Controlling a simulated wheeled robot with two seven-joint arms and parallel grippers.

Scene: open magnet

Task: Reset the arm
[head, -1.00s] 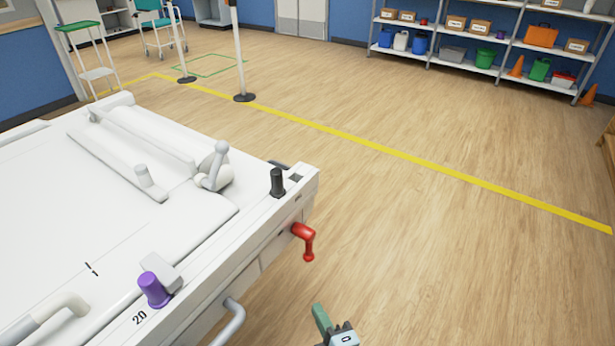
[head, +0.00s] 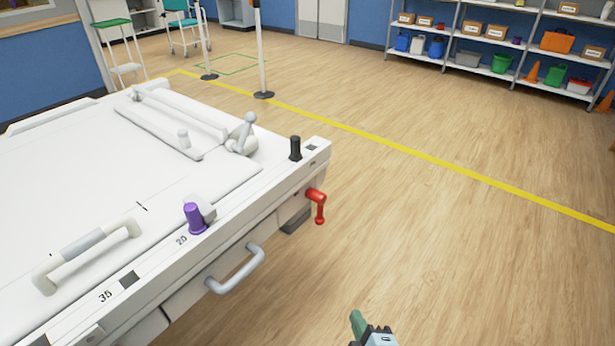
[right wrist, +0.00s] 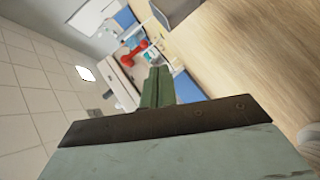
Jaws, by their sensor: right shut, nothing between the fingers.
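My right gripper (head: 357,322) shows at the bottom of the head view, in front of the white machine's right side and over the floor. Its green fingers are shut with nothing between them, as the right wrist view (right wrist: 157,85) also shows. The white machine (head: 60,165) fills the left of the head view. On it are a purple knob (head: 194,218) near the number 20, a black knob (head: 295,148) at the far corner and a red crank handle (head: 318,204) on the side. My left gripper is out of view.
A grey drawer handle (head: 236,270) sticks out of the machine's side. A yellow line (head: 450,172) crosses the wooden floor, which is clear on the right. Shelves (head: 480,70) with boxes and bins stand along the back wall. A post (head: 261,50) stands behind the machine.

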